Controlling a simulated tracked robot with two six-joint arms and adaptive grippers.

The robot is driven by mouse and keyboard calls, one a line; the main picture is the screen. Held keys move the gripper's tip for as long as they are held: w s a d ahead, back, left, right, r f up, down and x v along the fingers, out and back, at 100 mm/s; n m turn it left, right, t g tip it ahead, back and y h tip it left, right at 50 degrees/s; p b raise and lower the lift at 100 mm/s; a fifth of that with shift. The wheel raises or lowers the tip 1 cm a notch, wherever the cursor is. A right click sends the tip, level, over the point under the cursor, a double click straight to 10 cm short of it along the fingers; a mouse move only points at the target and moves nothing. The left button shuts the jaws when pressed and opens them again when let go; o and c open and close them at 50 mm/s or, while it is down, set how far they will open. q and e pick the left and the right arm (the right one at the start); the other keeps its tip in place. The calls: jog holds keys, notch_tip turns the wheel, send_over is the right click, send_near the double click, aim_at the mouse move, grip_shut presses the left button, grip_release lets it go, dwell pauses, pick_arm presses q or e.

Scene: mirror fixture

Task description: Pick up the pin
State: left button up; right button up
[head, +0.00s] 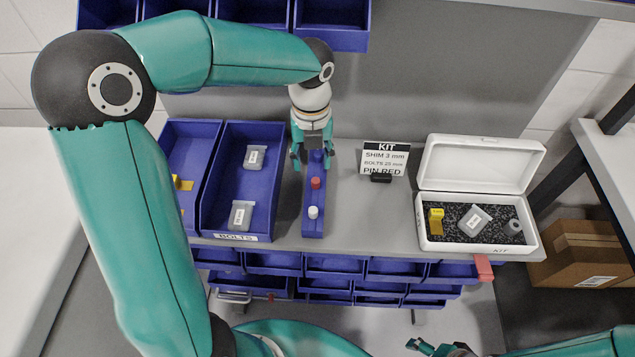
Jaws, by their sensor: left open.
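A narrow blue rack (314,233) stands on the bench and holds a red pin (316,183) in its middle and a white pin (313,212) nearer the front. My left gripper (312,163) points down over the far end of the rack, open, its fingers on either side of it, just behind the red pin. What lies under the gripper is partly hidden. A card (385,159) reads KIT, SHIM 3 mm, BOLTS 20 mm, PIN RED. My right gripper (421,347) shows only in part at the bottom edge.
The open white kit box (480,247) holds a yellow shim (436,221), a bolt bag (474,220) and a grey ring (514,226) on dark foam. Blue bins (237,237), one labelled BOLTS, stand left of the rack. The bench (365,215) between rack and box is clear.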

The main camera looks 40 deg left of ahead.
aim_at(316, 179)
pick_arm(q)
jog(key=shift+w+d+f, duration=0.1)
jog(key=shift+d+f, duration=0.1)
jog(key=shift+f, duration=1.55)
jog(key=shift+w+d+f, duration=0.1)
jog(key=shift+d+f, duration=0.05)
jog(key=shift+f, duration=1.55)
jog(key=shift+c, duration=0.4)
grip_shut()
